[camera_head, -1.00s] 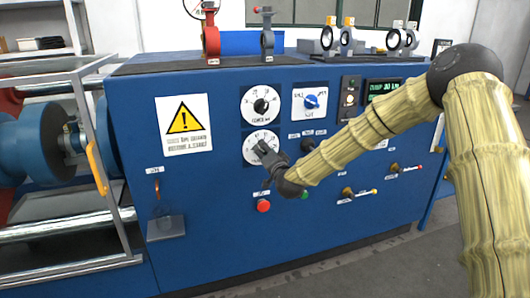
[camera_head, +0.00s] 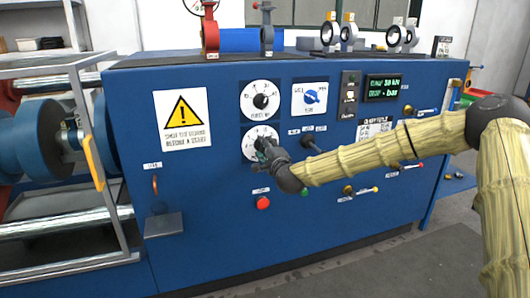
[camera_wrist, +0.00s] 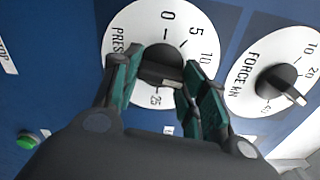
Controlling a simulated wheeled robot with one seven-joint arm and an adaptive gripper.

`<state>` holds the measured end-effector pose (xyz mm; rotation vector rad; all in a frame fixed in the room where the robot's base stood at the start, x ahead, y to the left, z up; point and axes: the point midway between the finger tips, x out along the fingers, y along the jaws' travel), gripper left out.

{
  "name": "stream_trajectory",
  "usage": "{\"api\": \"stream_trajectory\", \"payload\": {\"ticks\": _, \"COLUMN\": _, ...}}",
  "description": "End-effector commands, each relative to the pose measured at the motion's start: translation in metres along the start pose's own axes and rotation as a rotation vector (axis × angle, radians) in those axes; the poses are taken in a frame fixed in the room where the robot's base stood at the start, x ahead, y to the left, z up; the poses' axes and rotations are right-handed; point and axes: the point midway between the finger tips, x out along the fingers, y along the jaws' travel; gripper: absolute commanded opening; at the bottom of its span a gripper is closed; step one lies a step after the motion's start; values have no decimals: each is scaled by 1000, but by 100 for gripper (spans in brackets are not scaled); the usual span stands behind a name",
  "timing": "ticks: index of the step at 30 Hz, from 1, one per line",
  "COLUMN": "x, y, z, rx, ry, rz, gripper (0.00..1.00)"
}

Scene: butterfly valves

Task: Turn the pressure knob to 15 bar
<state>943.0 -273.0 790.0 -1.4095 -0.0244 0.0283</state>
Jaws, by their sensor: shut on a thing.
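The pressure dial (camera_head: 260,135) is a white disc below the force dial on the blue machine front. In the wrist view, the pressure dial (camera_wrist: 142,28) shows 0, 5, 10 and 25; the marks between 10 and 25 are hidden by a finger. Its black knob (camera_wrist: 160,62) sits between the two green-padded fingers of my gripper (camera_wrist: 158,70), which is shut on it. The knob's pale pointer tip shows low on its right, between the 10 and 25 sides. In the head view, my gripper (camera_head: 264,150) covers the dial's lower part.
The force dial (camera_head: 261,100) with its own black knob is just above. A blue selector (camera_head: 312,97) and a lit display (camera_head: 384,87) reading 30 kN and "- bar" are to the right. A red button (camera_head: 263,202) lies below. A warning sign (camera_head: 184,120) is at left.

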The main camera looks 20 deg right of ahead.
Motion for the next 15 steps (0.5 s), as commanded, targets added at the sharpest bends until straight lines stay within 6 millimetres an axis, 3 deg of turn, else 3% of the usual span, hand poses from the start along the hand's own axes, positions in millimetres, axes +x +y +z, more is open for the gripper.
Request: {"api": "stream_trajectory", "payload": {"ticks": 15, "x": 0, "y": 2, "z": -2, "rx": 152, "ry": 3, "rz": 2, "gripper": 19}}
